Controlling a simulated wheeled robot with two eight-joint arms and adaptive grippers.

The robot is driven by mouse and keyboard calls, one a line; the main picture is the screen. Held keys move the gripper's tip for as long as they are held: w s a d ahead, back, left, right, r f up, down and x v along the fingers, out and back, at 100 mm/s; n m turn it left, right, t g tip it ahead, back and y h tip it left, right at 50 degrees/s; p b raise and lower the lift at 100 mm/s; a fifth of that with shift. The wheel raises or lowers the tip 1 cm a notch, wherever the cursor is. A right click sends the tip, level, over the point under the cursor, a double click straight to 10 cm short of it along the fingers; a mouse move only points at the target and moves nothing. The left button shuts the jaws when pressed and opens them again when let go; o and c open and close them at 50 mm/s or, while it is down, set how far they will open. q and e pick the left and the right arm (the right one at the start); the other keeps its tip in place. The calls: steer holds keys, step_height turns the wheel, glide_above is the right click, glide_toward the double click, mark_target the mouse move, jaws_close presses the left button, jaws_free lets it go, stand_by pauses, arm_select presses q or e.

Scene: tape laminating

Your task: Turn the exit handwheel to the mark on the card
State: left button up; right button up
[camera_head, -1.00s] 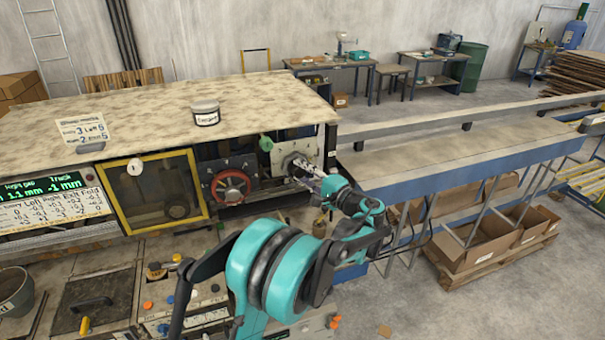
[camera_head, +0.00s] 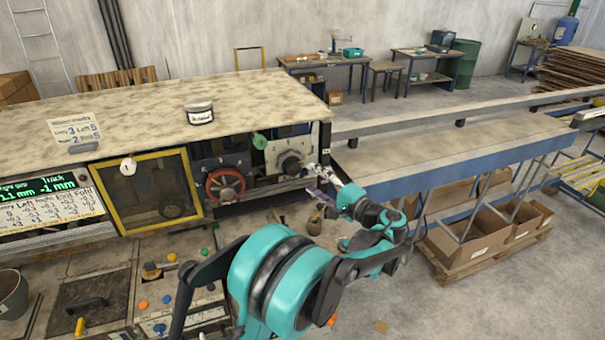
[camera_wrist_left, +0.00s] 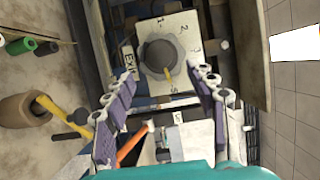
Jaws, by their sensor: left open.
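The exit handwheel (camera_head: 290,163) is a dark round knob on a pale plate at the machine's right end. In the left wrist view the same knob (camera_wrist_left: 160,55) has a yellow pointer towards the plate's lower edge, beside a small mark I cannot read surely. An EXIT label (camera_wrist_left: 129,62) is beside it. My left gripper (camera_head: 318,180) is just right of the knob and apart from it. Its fingers (camera_wrist_left: 160,95) are spread and empty, with the knob beyond them. The card (camera_head: 75,130) lies on the machine top; its small print is only partly legible. My right gripper is out of view.
A red handwheel (camera_head: 225,185) and a green knob (camera_head: 259,141) are left of the exit plate. A brown pot (camera_head: 314,224) stands below the gripper. The blue-edged conveyor table (camera_head: 440,165) extends right.

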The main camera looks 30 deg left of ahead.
arm_select(q)
steer(key=v, duration=0.4)
steer(key=shift+s+d, duration=0.1)
steer(key=shift+d, duration=0.3)
steer(key=s+a+f+h, duration=0.2)
steer(key=s+f+h, duration=0.3)
steer(key=s+h, duration=0.5)
steer(key=s+d+f+n+t+h, duration=0.1)
steer(key=s+d+f+n+h, duration=0.15)
steer(key=s+d+f, duration=0.4)
steer(key=s+d+f+n+h, duration=0.1)
steer(key=s+d+h, duration=0.3)
steer(key=s, duration=0.5)
step_height(320, 180, down, 13)
steer(key=d+b, duration=0.1)
steer(key=b, duration=1.1)
steer(key=shift+s+t+h+b, duration=0.2)
steer(key=shift+t+h+b, duration=0.1)
steer(key=shift+h+b, duration=0.05)
